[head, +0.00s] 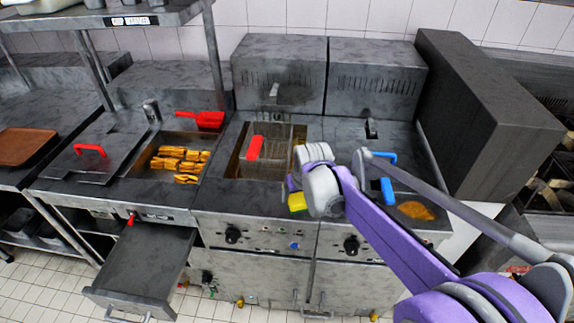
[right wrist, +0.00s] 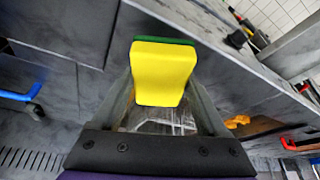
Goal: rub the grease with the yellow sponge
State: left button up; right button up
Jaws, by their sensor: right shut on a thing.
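The yellow sponge (right wrist: 163,72) with a green back is held between the two fingers of my right gripper (right wrist: 165,100). In the head view the sponge (head: 297,202) shows at the front edge of the fryer, partly hidden by my right gripper (head: 294,188) and arm. The sponge is apart from the grease. The grease (head: 416,210) is an orange-brown patch on the counter at the right, below the blue handle. I cannot make out the grease in the right wrist view. My left gripper is not in view.
A fryer basket with a red handle (head: 254,147) sits in the middle fryer. A blue handle (head: 387,191) stands near the grease. Fries (head: 178,160) lie in the bin at left. An open drawer (head: 145,262) juts out at lower left. A dark box (head: 480,120) stands behind the right side.

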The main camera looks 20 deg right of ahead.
jog(key=shift+r+p, duration=0.55)
jog(key=shift+r, duration=0.8)
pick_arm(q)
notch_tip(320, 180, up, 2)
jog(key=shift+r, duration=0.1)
